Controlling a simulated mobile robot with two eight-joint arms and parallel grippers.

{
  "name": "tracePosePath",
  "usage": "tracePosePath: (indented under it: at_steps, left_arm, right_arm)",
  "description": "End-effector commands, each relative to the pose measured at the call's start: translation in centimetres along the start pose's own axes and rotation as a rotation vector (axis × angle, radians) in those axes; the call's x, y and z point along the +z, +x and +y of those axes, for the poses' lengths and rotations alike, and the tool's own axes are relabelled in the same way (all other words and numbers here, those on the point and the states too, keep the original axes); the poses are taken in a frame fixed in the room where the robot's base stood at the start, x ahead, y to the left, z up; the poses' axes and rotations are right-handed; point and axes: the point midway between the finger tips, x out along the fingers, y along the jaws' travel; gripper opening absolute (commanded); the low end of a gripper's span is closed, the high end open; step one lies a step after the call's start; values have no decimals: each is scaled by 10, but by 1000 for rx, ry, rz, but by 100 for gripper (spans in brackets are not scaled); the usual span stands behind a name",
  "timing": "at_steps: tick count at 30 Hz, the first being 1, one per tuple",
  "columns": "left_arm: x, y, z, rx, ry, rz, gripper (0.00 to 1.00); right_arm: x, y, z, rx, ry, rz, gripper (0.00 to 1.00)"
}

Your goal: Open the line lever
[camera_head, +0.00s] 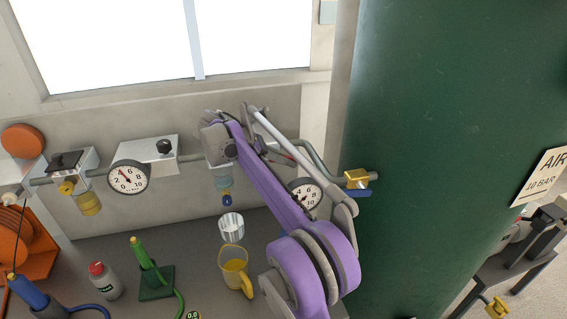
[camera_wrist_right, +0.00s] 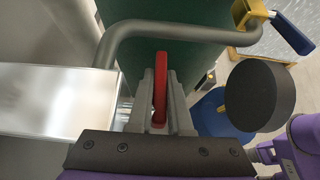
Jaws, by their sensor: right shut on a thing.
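A red lever (camera_wrist_right: 160,88) stands between the two grey fingers of my right gripper (camera_wrist_right: 160,112) in the right wrist view. The fingers are shut on it. In the head view my purple right arm reaches up to the pipe line on the wall and hides most of the lever and the fingertips. The grey pipe (camera_wrist_right: 150,27) bends just beyond the lever, with a bright metal block (camera_wrist_right: 55,100) to its left. A brass valve with a blue handle (camera_head: 357,192) sits at the pipe's right end. My left gripper is not in view.
Pressure gauges (camera_head: 128,177) hang on the line; one (camera_head: 305,194) is close beside my arm. A green tank (camera_head: 450,130) stands right. The bench below holds a yellow jug (camera_head: 233,265), a ribbed metal cup (camera_head: 232,228), a bottle (camera_head: 104,282) and a green tool (camera_head: 155,280).

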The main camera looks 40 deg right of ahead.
Motion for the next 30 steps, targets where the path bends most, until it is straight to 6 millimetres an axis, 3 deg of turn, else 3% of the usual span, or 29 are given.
tracePosePath:
  at_steps: [14, 15, 17, 26, 30]
  left_arm:
    - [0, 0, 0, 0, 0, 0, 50]
    - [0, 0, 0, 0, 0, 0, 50]
    - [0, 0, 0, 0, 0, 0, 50]
    - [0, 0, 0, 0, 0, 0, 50]
    - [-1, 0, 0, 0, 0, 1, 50]
  right_arm:
    - [2, 0, 0, 1, 0, -15, 0]
    - [2, 0, 0, 1, 0, -15, 21]
    - [1, 0, 0, 1, 0, -15, 30]
    - [1, -1, 0, 0, 0, -14, 30]
    - [1, -14, 1, 1, 0, -14, 30]
